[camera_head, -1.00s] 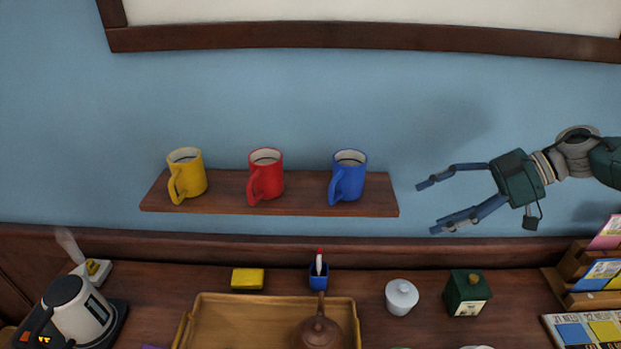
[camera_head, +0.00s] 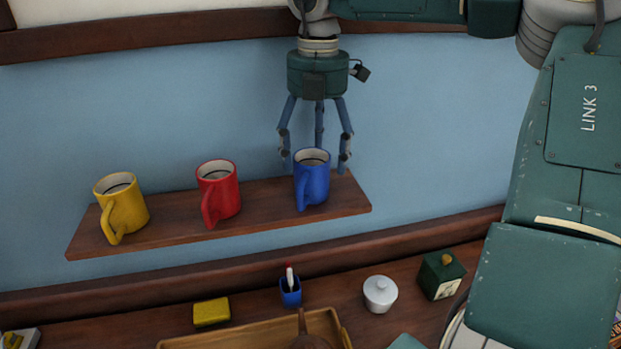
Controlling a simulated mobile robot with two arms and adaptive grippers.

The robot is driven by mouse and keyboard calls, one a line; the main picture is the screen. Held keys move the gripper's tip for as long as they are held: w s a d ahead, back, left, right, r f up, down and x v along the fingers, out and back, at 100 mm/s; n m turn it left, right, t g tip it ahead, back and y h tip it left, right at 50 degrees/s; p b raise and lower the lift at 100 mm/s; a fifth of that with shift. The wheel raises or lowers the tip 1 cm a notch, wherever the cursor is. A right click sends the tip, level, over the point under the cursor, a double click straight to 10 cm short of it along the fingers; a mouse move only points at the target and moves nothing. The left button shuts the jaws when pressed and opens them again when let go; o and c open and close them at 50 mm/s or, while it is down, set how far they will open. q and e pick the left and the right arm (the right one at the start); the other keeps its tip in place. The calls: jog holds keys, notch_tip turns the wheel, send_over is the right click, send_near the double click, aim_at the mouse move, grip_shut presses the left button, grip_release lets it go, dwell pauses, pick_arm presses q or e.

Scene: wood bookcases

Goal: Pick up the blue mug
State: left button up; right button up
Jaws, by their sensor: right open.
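The blue mug (camera_head: 313,183) stands upright at the right end of a wooden wall shelf (camera_head: 262,220), its handle toward me. My right gripper (camera_head: 315,163) points straight down over the mug. Its fingers are spread, with one on the left side of the mug, one on the right side and one behind. The fingertips reach down to about the mug's upper half. I cannot tell whether they touch it. The gripper is open. My left gripper is not in view.
A red mug (camera_head: 219,192) and a yellow mug (camera_head: 121,208) stand on the shelf to the left. Below are a yellow sponge-like block (camera_head: 211,312), a blue pen cup (camera_head: 290,292), a white lidded jar (camera_head: 380,293), a green box (camera_head: 441,274) and a wooden tray (camera_head: 250,335). My arm fills the right side.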

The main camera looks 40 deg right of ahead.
aim_at(311, 175)
jog(key=shift+w+a+f+p, duration=0.2)
jog(key=shift+f+p, duration=0.1)
jog(key=f+p, duration=0.2)
jog(key=f, duration=0.2)
jog(key=shift+w+f, duration=0.15)
jog(key=shift+w, duration=0.05)
jog(key=shift+f, duration=0.2)
jog(key=shift+a, duration=0.1)
jog(key=c, duration=1.5)
